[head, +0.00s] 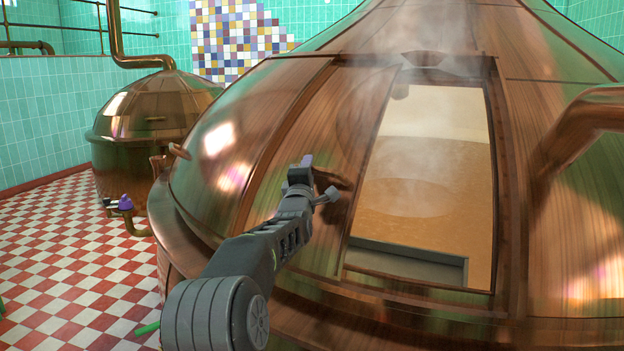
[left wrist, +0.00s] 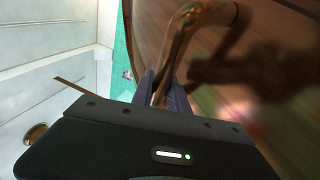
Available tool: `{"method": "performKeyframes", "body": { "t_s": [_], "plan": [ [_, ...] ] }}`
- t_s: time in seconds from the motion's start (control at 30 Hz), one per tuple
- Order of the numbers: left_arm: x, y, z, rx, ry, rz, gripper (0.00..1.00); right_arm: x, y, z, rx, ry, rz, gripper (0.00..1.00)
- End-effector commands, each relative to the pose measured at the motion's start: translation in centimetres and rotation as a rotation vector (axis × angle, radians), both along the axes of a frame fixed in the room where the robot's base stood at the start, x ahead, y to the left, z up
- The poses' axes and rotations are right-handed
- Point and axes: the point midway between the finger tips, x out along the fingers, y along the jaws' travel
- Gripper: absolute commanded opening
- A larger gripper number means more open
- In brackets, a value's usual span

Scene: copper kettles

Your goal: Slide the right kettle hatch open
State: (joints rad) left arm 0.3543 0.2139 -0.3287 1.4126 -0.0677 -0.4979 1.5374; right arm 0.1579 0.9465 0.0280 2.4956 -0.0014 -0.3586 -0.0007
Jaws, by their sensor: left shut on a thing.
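The large copper kettle (head: 560,190) fills the right of the head view. Its hatch opening (head: 430,170) stands uncovered, showing tan liquid and steam inside. The curved hatch panel (head: 290,130) appears to lie left of the opening. My left gripper (head: 302,168) is in front of this panel, left of the opening. In the left wrist view its two fingers (left wrist: 163,92) are shut on a bent copper bar handle (left wrist: 176,48), which rises from the copper surface. In the head view the gripper hides the grip point. My right gripper is not in view.
A smaller copper kettle (head: 155,120) stands at the back left. A copper pipe (head: 580,115) curves in at the right. The red and white checkered floor (head: 65,260) is open at the left. A purple-topped object (head: 125,203) is beside the smaller kettle.

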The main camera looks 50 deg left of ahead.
Motion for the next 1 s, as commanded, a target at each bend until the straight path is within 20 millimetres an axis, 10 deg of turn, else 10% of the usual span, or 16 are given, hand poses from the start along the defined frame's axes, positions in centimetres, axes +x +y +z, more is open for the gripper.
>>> {"method": "performKeyframes", "body": {
  "t_s": [0.33,0.37,0.6,1.0],
  "plan": [
    [-0.5,0.61,-0.71,-0.009,0.013,0.008,0.0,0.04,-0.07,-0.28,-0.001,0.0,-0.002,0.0],
    [-0.48,0.59,-0.71,-0.009,0.013,0.007,0.21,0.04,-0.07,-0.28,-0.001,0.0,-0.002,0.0],
    [-0.27,0.36,-0.58,-0.006,0.011,0.002,0.4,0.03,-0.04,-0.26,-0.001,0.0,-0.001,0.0],
    [-0.58,-0.09,-0.58,-0.004,0.01,0.001,0.41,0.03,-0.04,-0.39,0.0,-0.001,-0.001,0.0]
  ]
}}
